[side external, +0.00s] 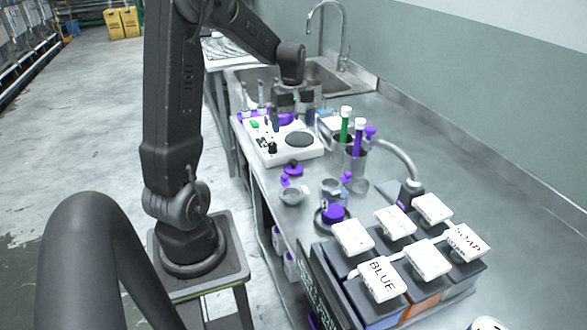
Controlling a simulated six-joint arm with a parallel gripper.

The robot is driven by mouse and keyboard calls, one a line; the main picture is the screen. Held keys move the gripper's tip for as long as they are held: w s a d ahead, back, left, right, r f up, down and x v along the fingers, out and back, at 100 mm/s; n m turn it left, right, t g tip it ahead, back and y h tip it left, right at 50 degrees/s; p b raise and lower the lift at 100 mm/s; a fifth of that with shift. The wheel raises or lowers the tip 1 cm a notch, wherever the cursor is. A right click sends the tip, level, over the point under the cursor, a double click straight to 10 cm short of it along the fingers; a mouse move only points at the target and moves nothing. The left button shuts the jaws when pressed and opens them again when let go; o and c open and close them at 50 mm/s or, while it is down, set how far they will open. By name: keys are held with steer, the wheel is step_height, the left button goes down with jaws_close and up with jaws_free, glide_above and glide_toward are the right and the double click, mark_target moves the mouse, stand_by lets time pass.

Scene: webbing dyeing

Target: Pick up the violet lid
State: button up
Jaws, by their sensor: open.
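A small violet lid-like disc with a raised middle (293,169) lies on the steel counter, in front of the white device with a round dark plate (300,139). My gripper (292,113) is open above the back of that device, well behind the disc and apart from it. Another violet piece (287,118) shows near the fingers, partly hidden by them. A violet round piece (333,212) also sits at the small metal vessel nearer the camera. I cannot tell for certain which violet piece is the lid.
Metal cups hold a green tube (345,125) and a violet tube (358,138) right of the device. A small grey bowl (291,197) stands near the counter's left edge. Dark boxes with white lids, one marked BLUE (381,277), fill the front. A sink (325,75) is behind.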

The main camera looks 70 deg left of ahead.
mark_target(293, 161)
step_height(293, 161, down, 9)
steer(key=shift+r, duration=0.2)
steer(key=shift+w+d+f, duration=0.1)
steer(key=shift+f, duration=2.6)
steer(key=shift+c, duration=0.2)
steer(key=c, duration=1)
steer(key=shift+r, duration=0.15)
